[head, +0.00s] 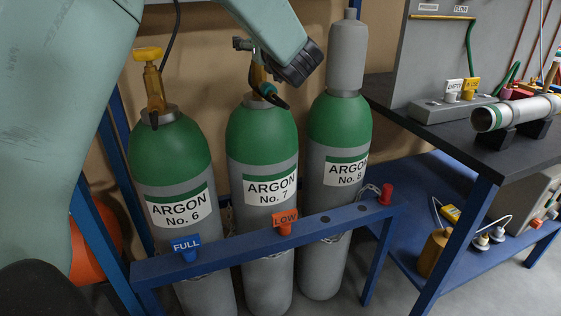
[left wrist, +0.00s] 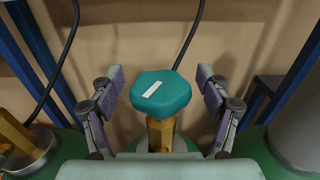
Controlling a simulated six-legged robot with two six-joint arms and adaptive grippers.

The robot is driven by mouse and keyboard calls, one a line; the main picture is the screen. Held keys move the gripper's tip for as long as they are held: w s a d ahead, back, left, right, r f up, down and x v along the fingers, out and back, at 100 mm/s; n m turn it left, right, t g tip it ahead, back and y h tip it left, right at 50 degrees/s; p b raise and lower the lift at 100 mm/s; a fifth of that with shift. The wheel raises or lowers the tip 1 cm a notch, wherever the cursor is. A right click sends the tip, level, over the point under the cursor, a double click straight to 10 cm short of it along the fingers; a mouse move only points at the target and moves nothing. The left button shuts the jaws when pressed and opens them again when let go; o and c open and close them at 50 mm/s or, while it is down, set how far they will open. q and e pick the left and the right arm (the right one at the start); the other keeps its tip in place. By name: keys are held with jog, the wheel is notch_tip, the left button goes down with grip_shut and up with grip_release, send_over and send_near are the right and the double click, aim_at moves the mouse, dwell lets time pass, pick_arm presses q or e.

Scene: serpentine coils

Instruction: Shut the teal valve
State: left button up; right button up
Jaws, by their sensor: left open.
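The teal valve (left wrist: 161,94) is a rounded, many-sided knob with a white bar mark that runs at a slant. It sits on a brass stem (left wrist: 160,133). In the left wrist view my left gripper (left wrist: 161,78) is open, with one finger on each side of the knob and a gap on both sides. In the head view my left arm reaches over the argon No. 7 cylinder (head: 262,133), and my arm hides most or all of the knob there. My right gripper is not in view.
Argon No. 6 (head: 168,150), with a yellow valve (head: 148,54), stands to the left. Argon No. 8 (head: 339,122), capped in grey, stands to the right. A blue rack rail (head: 245,250) crosses in front with FULL and LOW tags. A dark workbench (head: 500,150) is at right.

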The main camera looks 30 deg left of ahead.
pick_arm(q)
jog(key=shift+r+n+g+y+p, duration=0.15)
jog(key=shift+n+g+y+p, duration=1)
jog(key=shift+p, duration=0.85)
jog(key=s+d+f+m+t+h+p, duration=0.1)
jog(key=s+d+f+m+t+h, duration=0.1)
jog(key=d+m, duration=0.8)
jog(key=s+d+f+m+h, duration=0.1)
jog(key=s+f+m+h, duration=0.2)
jog(key=f+m, duration=0.5)
jog(key=s+f+m+h, duration=0.3)
jog(key=s+f+m, duration=0.1)
jog(key=f+m, duration=0.5)
jog(key=s+d+f+m+g+h, duration=0.1)
jog(key=s+f+m+h, duration=0.2)
jog(key=f+m, duration=0.5)
jog(key=shift+s+d+f+m, duration=0.1)
jog(key=shift+d+f+m, duration=0.1)
jog(key=shift+m, duration=0.45)
jog(key=shift+s+d+f+m, duration=0.1)
jog(key=shift+d+f+m, duration=0.05)
jog(key=shift+m, duration=0.45)
jog(key=shift+s+d+f+m+h, duration=0.1)
jog(key=shift+s+f+m+h, duration=0.15)
jog(key=shift+s+f+m, duration=0.2)
jog(key=shift+w, duration=0.1)
